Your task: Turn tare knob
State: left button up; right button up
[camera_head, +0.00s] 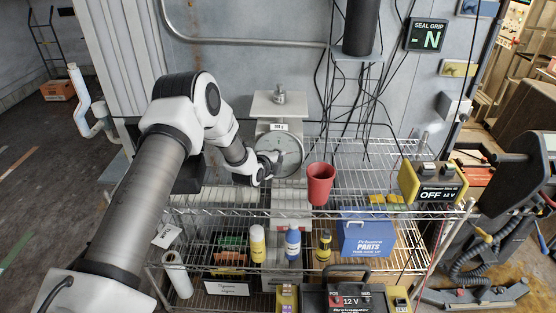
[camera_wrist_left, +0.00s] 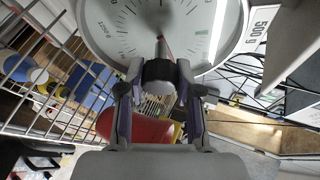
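The scale's round dial (camera_head: 289,147) faces me on the wire shelf, below a pan (camera_head: 279,104) that carries a small metal weight. My left gripper (camera_head: 270,163) is at the dial's lower left in the head view. In the left wrist view the dark round tare knob (camera_wrist_left: 158,76) lies below the dial face (camera_wrist_left: 160,22), between my two fingertips (camera_wrist_left: 159,70). The fingertips appear to touch its two sides. The dial's needle stands just above the knob. In the head view my gripper hides the knob. My right gripper is in neither view.
A red cup (camera_head: 320,184) stands on the shelf right of the scale. A yellow box (camera_head: 432,182) reading OFF 12 V is further right. Bottles and a blue parts box (camera_head: 366,238) are on the lower shelf. Cables hang behind. A SEAL GRIP display (camera_head: 426,35) reads "-N".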

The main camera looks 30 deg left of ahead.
pick_arm(q)
jog(key=o, duration=0.4)
jog(key=shift+a, duration=0.1)
jog(key=shift+o, duration=0.2)
jog(key=v, duration=1.1)
jog(key=shift+s, duration=0.35)
